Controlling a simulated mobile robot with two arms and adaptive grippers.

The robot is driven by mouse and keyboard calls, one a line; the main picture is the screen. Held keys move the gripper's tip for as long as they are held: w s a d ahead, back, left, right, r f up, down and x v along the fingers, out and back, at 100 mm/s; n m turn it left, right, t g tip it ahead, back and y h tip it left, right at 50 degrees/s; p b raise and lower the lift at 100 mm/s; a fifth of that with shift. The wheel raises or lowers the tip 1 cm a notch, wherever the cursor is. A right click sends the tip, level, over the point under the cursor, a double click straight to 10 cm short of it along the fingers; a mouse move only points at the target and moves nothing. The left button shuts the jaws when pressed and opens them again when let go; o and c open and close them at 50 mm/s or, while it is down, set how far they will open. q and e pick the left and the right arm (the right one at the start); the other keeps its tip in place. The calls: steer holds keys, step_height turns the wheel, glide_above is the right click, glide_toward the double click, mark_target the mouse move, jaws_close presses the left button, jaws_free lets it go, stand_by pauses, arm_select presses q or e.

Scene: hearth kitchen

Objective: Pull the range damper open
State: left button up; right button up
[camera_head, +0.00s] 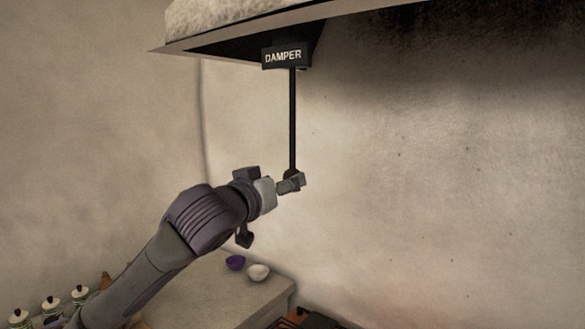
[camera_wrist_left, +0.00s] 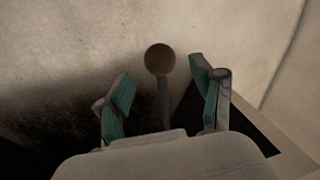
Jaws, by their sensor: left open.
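The range damper is a thin dark rod (camera_head: 292,115) hanging below a black plate marked DAMPER (camera_head: 283,56), under the hood. A round brown knob (camera_wrist_left: 160,59) ends the rod; in the head view it is mostly hidden by my left gripper (camera_head: 291,184). In the left wrist view, my left gripper (camera_wrist_left: 161,95) is open, its green-padded fingers on either side of the rod and knob. I see gaps on both sides, with no clear contact. My right gripper is not in view.
The hood (camera_head: 240,36) overhangs above the gripper. The wall to the right is bare.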

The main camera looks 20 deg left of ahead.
arm_select(q)
steer(key=w, duration=0.1)
steer(key=w+p, duration=0.1)
steer(key=w, duration=0.3)
steer(key=shift+w+d+p, duration=0.25)
steer(key=shift+d+p, duration=0.05)
steer(key=shift+d, duration=0.1)
steer(key=shift+c, duration=0.7)
jaws_close()
